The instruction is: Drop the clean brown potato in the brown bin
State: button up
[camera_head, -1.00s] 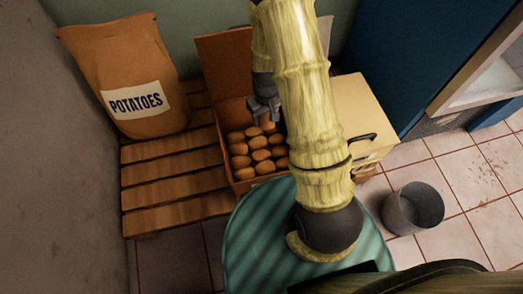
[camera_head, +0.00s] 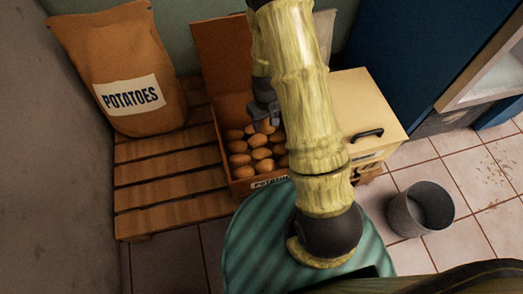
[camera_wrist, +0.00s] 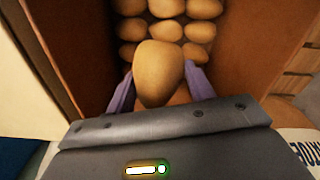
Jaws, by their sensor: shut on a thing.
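My gripper (camera_head: 264,115) is down in the open potato crate (camera_head: 223,157). In the wrist view its two purple fingers (camera_wrist: 160,88) are shut on a brown potato (camera_wrist: 158,72), one on each side, with other potatoes beyond it. The held potato (camera_head: 265,127) is partly hidden under the gripper in the head view. Its visible skin looks clean. Several more brown potatoes (camera_head: 261,153) lie in the crate; my arm covers the crate's right side. A round bin (camera_head: 403,213), which looks grey rather than brown, stands on the tiles at right. No clearly brown bin shows.
A brown sack marked POTATOES (camera_head: 125,75) stands on the wooden pallet (camera_head: 165,196) at left. A cream box with a dark handle (camera_head: 372,105) stands right of the crate. A blue cabinet (camera_head: 395,50) is behind it.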

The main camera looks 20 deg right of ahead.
jog(key=o, duration=1.3)
jog(key=shift+o, duration=0.2)
notch_tip(320, 180, up, 17)
jog(key=p, duration=0.7)
jog(key=shift+r+p, duration=0.15)
jog(key=shift+p, duration=0.2)
